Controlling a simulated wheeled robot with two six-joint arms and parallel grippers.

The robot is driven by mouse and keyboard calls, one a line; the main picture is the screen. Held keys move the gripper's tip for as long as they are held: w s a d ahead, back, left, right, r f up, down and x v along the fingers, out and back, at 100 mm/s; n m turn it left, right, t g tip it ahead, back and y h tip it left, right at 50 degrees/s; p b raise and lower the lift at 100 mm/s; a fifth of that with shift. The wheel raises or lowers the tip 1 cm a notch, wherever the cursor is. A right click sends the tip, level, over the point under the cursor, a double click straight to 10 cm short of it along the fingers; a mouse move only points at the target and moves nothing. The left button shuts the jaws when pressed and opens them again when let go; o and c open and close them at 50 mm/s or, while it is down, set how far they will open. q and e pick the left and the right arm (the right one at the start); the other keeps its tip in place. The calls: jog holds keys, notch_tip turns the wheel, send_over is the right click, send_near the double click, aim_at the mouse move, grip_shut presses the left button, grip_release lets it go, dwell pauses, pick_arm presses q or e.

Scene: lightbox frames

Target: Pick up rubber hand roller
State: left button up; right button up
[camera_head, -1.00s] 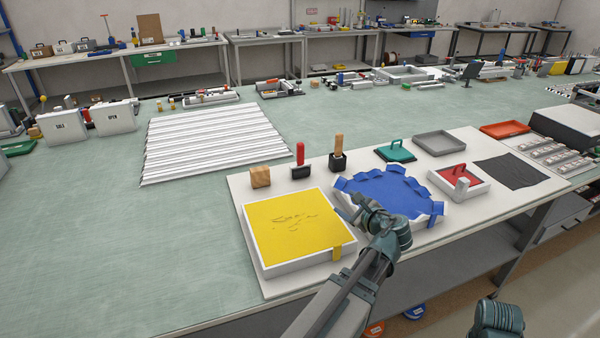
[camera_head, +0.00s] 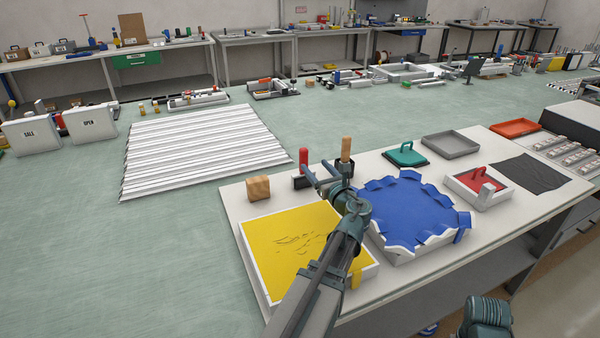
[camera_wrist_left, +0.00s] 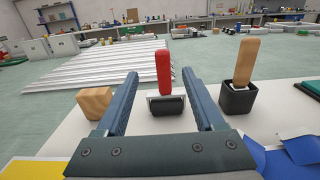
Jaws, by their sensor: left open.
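The rubber hand roller has a red handle (camera_head: 303,158) standing upright and a black roller (camera_wrist_left: 168,105) below it, at the back of the white board. My left gripper (camera_head: 317,167) is open and empty, pointing at the roller from the near side. In the left wrist view the roller stands between the lines of the two fingers (camera_wrist_left: 160,76), a little beyond their tips, with no contact visible. In the head view the gripper partly hides the roller's lower part. A teal part of my right arm shows at the lower right; its gripper is not visible.
A wooden block (camera_head: 258,188) stands left of the roller. A black cup with a wooden handle (camera_head: 346,150) stands right. A yellow tray (camera_head: 290,250) and a blue-lined tray (camera_head: 415,210) lie in front. White corrugated sheets (camera_head: 200,150) lie behind.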

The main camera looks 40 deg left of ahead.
aim_at(304, 153)
pick_arm(q)
jog(key=x, duration=0.8)
jog(key=shift+w+a, duration=0.15)
jog(key=shift+a, duration=0.1)
jog(key=x, duration=0.5)
jog(key=shift+w, duration=0.25)
jog(key=shift+d+r, duration=0.1)
jog(key=shift+c, duration=0.2)
grip_shut()
